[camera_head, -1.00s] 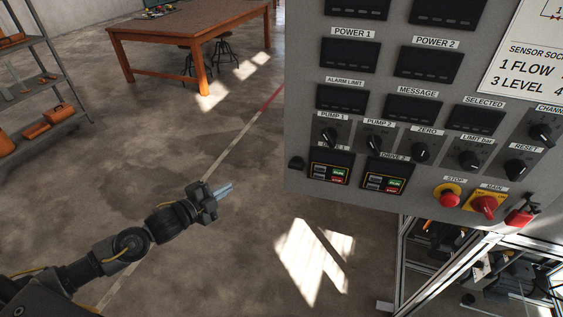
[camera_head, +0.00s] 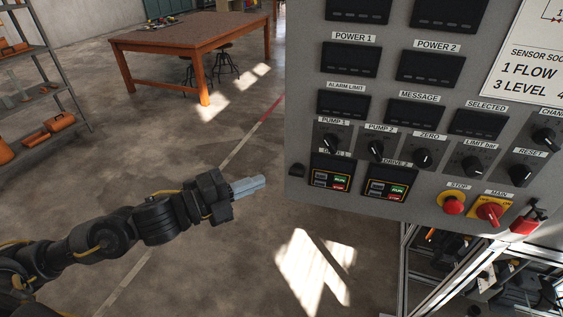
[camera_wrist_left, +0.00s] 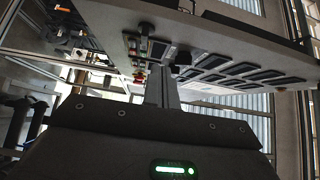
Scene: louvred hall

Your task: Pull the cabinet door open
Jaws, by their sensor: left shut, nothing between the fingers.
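The cabinet door is the grey panel (camera_head: 305,120) filling the right of the head view, with displays, knobs and switches on its face. A small black latch or handle (camera_head: 297,169) sits at its lower left edge. My left gripper (camera_head: 256,185) is shut and empty, left of that edge and slightly below the latch, apart from it in the picture. In the left wrist view the closed fingers (camera_wrist_left: 161,88) point toward the panel (camera_wrist_left: 115,32), seen from below at a slant. My right gripper is not in view.
A red emergency stop (camera_head: 452,205) and a red main switch (camera_head: 490,212) stick out at the panel's lower right. A metal frame (camera_head: 440,285) stands below. A wooden table (camera_head: 185,38) and a shelf (camera_head: 62,75) are farther back. The floor between is clear.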

